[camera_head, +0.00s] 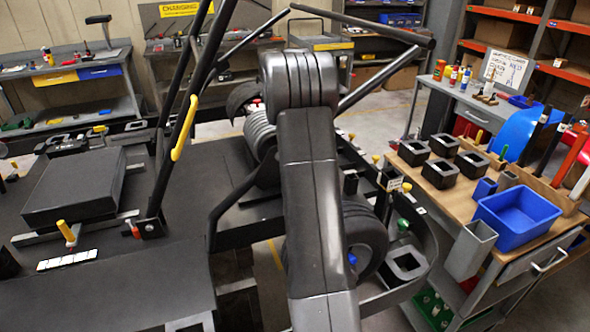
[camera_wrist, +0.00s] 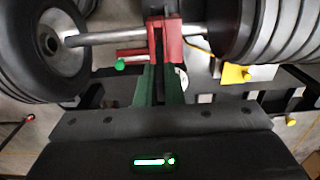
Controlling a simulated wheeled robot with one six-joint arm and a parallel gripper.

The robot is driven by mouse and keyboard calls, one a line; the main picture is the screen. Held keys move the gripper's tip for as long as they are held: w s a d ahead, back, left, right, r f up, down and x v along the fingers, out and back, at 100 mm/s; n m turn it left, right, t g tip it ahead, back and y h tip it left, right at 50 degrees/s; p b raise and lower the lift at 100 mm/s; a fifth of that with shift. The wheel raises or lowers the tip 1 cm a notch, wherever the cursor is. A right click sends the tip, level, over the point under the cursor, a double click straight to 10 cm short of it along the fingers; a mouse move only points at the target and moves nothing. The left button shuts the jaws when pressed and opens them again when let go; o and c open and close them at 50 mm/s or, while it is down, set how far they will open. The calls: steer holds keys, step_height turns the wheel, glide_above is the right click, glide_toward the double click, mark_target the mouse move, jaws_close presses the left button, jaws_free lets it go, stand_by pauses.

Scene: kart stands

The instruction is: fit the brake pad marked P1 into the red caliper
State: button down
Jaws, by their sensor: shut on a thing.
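In the wrist view, my gripper (camera_wrist: 159,78) points at the red caliper (camera_wrist: 168,42), its dark green fingers close together. They are shut on a thin dark piece, apparently the brake pad (camera_wrist: 160,62), mostly hidden between them. I cannot read a P1 mark. The piece's far end is at the caliper's opening; whether it is inside or just in front, I cannot tell. The caliper sits by a grey axle (camera_wrist: 110,36). A small green-tipped lever (camera_wrist: 120,65) sticks out to its left. In the head view my own arm hides the gripper and pad.
A black wheel (camera_wrist: 45,45) stands left of the caliper and ribbed dark rings (camera_wrist: 270,30) stand right, leaving a narrow gap. A yellow piece (camera_wrist: 236,75) is to the right. In the head view, a wooden-topped bench (camera_head: 455,200) with a blue bin (camera_head: 518,218) stands right.

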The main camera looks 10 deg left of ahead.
step_height(320, 180, down, 10)
steer(key=shift+s+p, duration=0.1)
steer(key=shift+p, duration=0.7)
steer(key=shift+f, duration=0.2)
steer(key=c, duration=1.5)
jaws_free()
steer(key=shift+c, duration=0.2)
step_height(320, 180, up, 12)
steer(key=shift+r+b, duration=0.2)
steer(key=shift+b, duration=0.45)
steer(key=shift+f, duration=0.1)
step_height(320, 180, down, 12)
steer(key=shift+p, duration=0.65)
step_height(320, 180, up, 2)
steer(key=shift+r+b, duration=0.2)
steer(key=shift+b, duration=0.1)
steer(key=shift+r, duration=0.7)
